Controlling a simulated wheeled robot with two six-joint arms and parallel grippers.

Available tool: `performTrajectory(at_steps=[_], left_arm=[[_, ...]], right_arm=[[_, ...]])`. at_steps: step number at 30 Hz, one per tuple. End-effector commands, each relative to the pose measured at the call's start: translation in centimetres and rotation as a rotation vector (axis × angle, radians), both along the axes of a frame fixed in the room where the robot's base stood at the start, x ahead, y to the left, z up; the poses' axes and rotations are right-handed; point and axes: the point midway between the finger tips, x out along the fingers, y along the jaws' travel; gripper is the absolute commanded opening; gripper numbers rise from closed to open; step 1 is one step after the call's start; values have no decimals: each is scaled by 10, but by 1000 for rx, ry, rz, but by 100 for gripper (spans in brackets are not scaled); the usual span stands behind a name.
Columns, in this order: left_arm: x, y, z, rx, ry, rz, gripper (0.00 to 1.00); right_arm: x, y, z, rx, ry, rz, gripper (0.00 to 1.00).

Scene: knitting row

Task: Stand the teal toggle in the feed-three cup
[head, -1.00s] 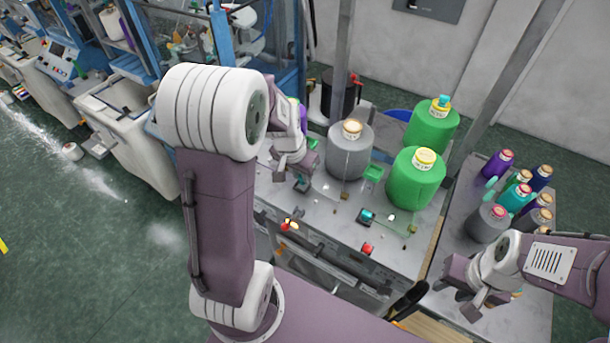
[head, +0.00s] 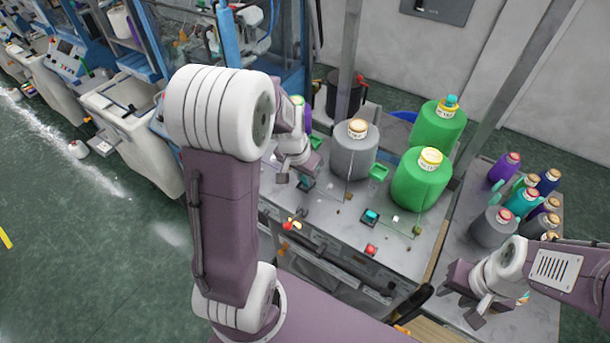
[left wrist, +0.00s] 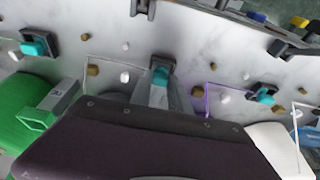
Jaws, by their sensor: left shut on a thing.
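A teal toggle (left wrist: 160,73) sits at a small dark holder in the middle of the left wrist view, right at my left gripper (left wrist: 157,92). My left gripper (head: 293,178) is shut on this toggle, low over the grey table. The toggle shows partly beside the gripper in the head view (head: 307,184); its lean is hard to tell. Other teal toggles sit in dark holders at left (left wrist: 35,43) and right (left wrist: 262,95) of the left wrist view. No label marks the feed-three cup legibly. My right gripper (head: 462,305) is empty at the right, its fingers apart.
A grey yarn cone (head: 352,152) and green cones (head: 420,180) stand behind the holders on the table. A red knob (head: 371,250) is at the front edge. A side table at right holds several small cones (head: 493,228). Thin clear guides rise near the holders.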

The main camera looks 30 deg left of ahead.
Motion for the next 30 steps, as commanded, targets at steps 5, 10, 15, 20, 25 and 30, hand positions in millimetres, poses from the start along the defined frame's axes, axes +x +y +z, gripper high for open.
performTrajectory(at_steps=[5, 10, 15, 20, 25, 30], left_arm=[[0, 0, -7, 0, 0, 0, 0], [0, 0, -7, 0, 0, 0, 0], [0, 0, -7, 0, 0, 0, 39], [0, 0, -7, 0, 0, 0, 48], [0, 0, -7, 0, 0, 0, 48], [-5, 1, 14, 3, -8, 0, 48]], right_arm=[[0, 0, -7, 0, 0, 0, 36], [0, 0, -7, 0, 0, 0, 36], [0, 0, -7, 0, 0, 0, 36], [0, 0, -7, 0, 0, 0, 36], [0, 0, -7, 0, 0, 0, 36], [0, 0, -14, 0, 0, 0, 36]])
